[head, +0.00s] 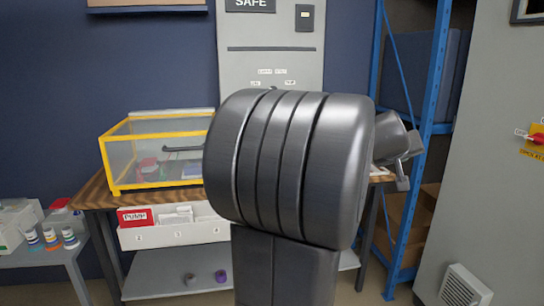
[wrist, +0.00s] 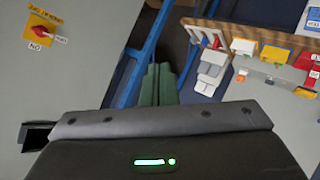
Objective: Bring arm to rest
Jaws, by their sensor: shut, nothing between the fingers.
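My arm's large dark grey rounded link (head: 285,165) fills the middle of the head view, folded close to the camera. Part of my wrist and gripper (head: 404,165) shows beyond its right side, in front of the blue rack. The gripper is shut with nothing held.
A wooden-topped bench (head: 100,190) carries a yellow-framed clear box (head: 155,160). A blue rack (head: 437,60) and a grey cabinet (head: 490,120) with a red switch (head: 534,137) stand at right. A small side table (head: 50,258) stands at left.

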